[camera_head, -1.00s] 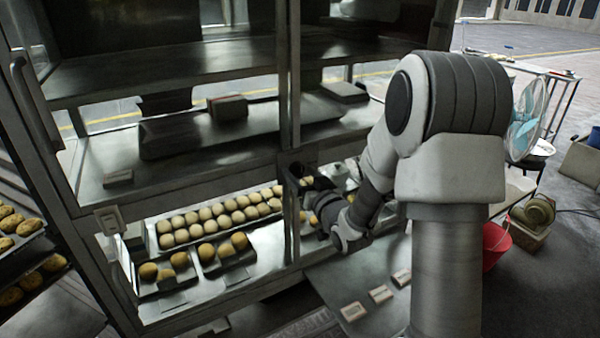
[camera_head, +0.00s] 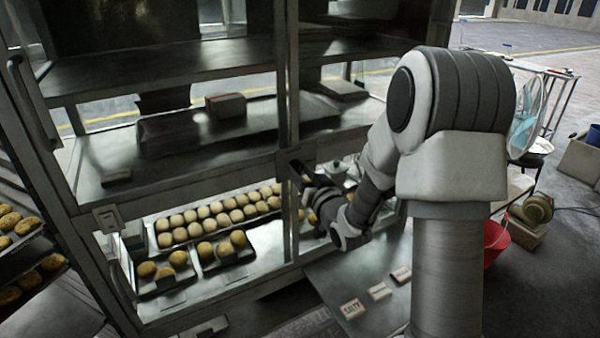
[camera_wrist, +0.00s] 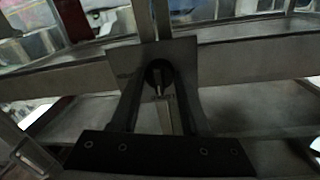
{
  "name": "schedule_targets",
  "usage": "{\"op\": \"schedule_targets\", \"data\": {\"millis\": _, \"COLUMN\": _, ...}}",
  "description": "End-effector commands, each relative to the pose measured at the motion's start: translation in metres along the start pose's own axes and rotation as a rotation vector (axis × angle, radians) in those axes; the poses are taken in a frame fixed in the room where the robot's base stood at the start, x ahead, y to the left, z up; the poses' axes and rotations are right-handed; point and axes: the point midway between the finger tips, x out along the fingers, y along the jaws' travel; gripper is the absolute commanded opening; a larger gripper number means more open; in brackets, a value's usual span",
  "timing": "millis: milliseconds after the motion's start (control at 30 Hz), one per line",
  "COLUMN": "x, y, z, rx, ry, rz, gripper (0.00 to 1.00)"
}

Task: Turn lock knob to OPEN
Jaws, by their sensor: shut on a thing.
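The lock knob (camera_wrist: 158,74) is a small dark round knob on a dark square plate (camera_wrist: 185,50) at the cabinet's upright post, seen in the wrist view. The plate also shows in the head view (camera_head: 283,164). My gripper (camera_wrist: 158,85) is shut on the knob, with one dark finger on each side of it. In the head view my gripper (camera_head: 302,176) reaches the post from the right and hides the knob. A narrow light strip shows between the fingers below the knob. I cannot read any OPEN marking.
A metal cabinet with glass-fronted shelves fills the left and middle. Trays of pale dough balls (camera_head: 215,215) and browned rolls lie on its lower shelf. Small labelled blocks (camera_head: 352,308) lie on a metal surface below my arm. A fan (camera_head: 527,118) and red bucket (camera_head: 494,241) stand right.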

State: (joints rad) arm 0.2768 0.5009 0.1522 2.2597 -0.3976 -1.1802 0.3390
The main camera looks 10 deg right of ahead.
Motion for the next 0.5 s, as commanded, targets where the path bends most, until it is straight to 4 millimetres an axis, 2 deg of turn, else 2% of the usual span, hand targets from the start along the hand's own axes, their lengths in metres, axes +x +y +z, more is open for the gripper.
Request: {"op": "schedule_targets", "data": {"millis": 500, "x": 0.0004, "y": 0.0006, "z": -0.0025, "rx": 0.424, "ry": -0.032, "rz": 0.007, "gripper": 0.00}}
